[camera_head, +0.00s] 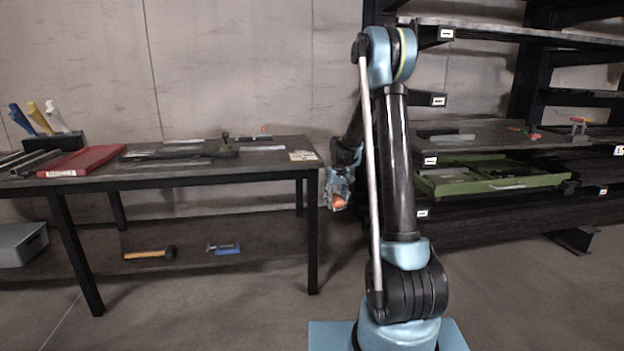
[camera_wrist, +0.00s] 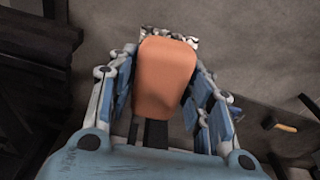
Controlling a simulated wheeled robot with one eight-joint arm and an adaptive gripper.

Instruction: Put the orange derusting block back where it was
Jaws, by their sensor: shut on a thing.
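The orange derusting block (camera_wrist: 165,78) is held between the fingers of my gripper (camera_wrist: 165,95) in the wrist view. Blue finger links press in from both sides, and the block's broad face is toward the camera. In the head view my gripper (camera_head: 338,188) hangs in the air between the table and the shelf rack, with a small part of the orange block (camera_head: 339,202) showing at its tip. The rest of the block is hidden by the fingers there.
A dark table (camera_head: 243,166) stands at left with a red case (camera_head: 84,161) and several tools. A hammer (camera_head: 150,254) and a blue-handled tool (camera_head: 224,249) lie on its lower shelf. At right, a shelf rack holds a green tray (camera_head: 520,183). Open floor lies between them.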

